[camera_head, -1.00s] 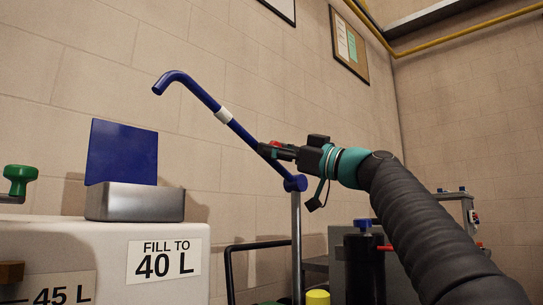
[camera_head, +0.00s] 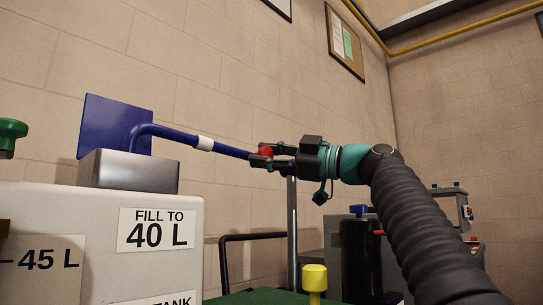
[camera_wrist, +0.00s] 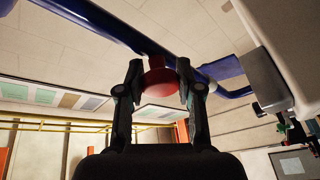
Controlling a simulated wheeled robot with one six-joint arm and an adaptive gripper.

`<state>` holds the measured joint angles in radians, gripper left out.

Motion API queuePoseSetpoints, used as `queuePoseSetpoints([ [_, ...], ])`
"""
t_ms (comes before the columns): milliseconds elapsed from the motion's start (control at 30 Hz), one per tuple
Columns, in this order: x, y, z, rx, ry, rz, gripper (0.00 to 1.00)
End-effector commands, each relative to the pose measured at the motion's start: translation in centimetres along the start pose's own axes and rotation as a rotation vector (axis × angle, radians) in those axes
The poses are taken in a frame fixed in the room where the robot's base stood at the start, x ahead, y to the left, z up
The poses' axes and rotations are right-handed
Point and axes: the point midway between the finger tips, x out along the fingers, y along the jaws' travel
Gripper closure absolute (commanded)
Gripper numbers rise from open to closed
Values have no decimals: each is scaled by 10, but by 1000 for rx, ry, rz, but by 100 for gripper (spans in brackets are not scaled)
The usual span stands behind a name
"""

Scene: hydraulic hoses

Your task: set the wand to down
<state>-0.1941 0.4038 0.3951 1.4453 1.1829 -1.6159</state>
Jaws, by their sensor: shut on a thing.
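The wand (camera_head: 178,136) is a blue pipe with a white band and a bent end. It lies nearly level, sloping slightly down to the right, from the grey post (camera_head: 292,225) toward the tank. Its bent end dips down at the metal collar (camera_head: 128,172); the tip is hidden behind the collar's rim. My gripper (camera_head: 262,156) is shut on the wand's red knob (camera_head: 265,151). In the wrist view the knob (camera_wrist: 162,80) sits between both fingers, with the blue pipe (camera_wrist: 110,30) behind it. The wand's pivot is mostly hidden by my gripper.
The white tank (camera_head: 90,205) bears a "FILL TO 40 L" label, and a blue plate (camera_head: 112,122) stands behind its collar. A green knob (camera_head: 10,133) is at far left. A yellow knob (camera_head: 314,278) and a black cylinder (camera_head: 358,255) stand below my arm.

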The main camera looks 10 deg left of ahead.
Motion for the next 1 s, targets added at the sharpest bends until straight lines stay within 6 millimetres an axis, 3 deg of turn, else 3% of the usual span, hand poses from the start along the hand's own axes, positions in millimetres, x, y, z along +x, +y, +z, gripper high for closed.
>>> queuePoseSetpoints([
  [33, 1, -8, 8, 5, -7, -24, 100],
  [300, 2, -9, 10, 9, -8, -26, 100],
  [333, 2, -9, 11, 9, -8, -26, 57],
  [400, 2, -9, 11, 10, -8, -26, 39],
  [767, -1, -6, 8, 8, -7, -19, 39],
  [1000, -19, -4, 5, 7, -8, -17, 39],
])
